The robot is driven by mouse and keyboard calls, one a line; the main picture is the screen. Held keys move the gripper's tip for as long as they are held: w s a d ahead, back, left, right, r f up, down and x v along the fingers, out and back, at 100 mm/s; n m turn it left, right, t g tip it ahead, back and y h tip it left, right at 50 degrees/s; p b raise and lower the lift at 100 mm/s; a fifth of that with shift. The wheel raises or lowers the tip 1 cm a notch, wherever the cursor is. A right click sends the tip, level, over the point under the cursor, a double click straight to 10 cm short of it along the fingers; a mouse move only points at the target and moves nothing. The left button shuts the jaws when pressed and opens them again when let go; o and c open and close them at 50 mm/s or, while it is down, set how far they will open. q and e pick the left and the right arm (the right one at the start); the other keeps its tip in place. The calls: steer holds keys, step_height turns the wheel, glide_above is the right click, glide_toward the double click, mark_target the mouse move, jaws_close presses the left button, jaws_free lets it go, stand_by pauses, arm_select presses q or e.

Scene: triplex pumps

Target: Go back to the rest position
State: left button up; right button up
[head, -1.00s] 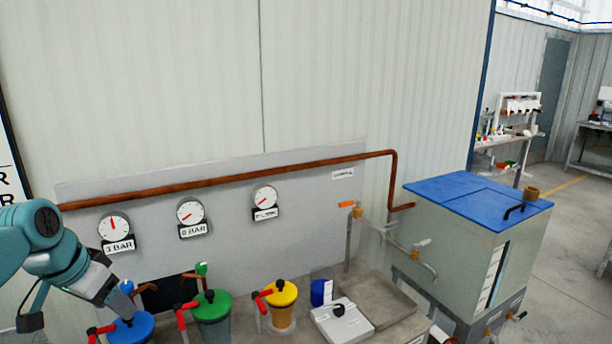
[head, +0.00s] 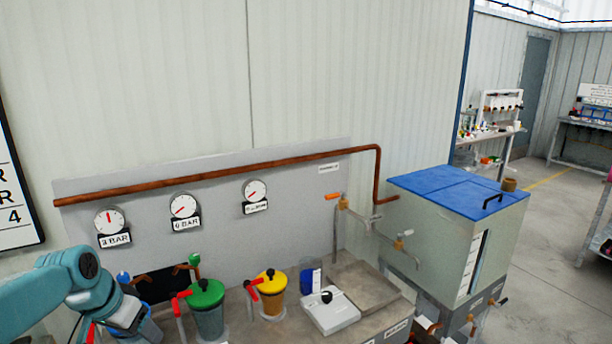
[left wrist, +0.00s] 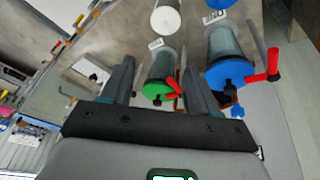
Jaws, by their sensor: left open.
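In the head view my arm hides most of the blue-lidded pump. My right gripper is not in view.
The green-lidded pump (head: 207,305) and yellow-lidded pump (head: 270,290) stand on the bench right of my gripper. Gauges (head: 185,205) and a copper pipe (head: 230,168) are on the back panel. A blue-topped tank (head: 450,240) stands at right. Open floor (head: 560,270) lies beyond it.

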arm_select(q)
steer(key=s+d+f+n+g, duration=0.1)
steer(key=s+d+f, duration=0.1)
steer(key=d+f, duration=0.35)
steer(key=s+d+f+h, duration=0.1)
steer(key=d+f, duration=0.1)
steer(key=f, duration=0.7)
steer(key=s+d+f+n+g, duration=0.1)
steer(key=s+d+f, duration=0.1)
steer(key=d+f, duration=0.35)
steer(key=s+d+f+n, duration=0.1)
steer(key=s+d+f, duration=0.2)
steer(key=s, duration=0.4)
steer(key=s+d+f+g, duration=0.1)
steer(key=s+d+f, duration=0.1)
steer(key=s+f, duration=0.4)
steer(key=s+d+f+n+h, duration=0.1)
steer(key=s+d+f, duration=0.2)
steer(key=s+f, duration=0.2)
steer(key=s, duration=0.3)
steer(key=shift+d+f+n, duration=0.25)
steer(key=shift+d+n, duration=0.05)
steer(key=shift+w, duration=0.15)
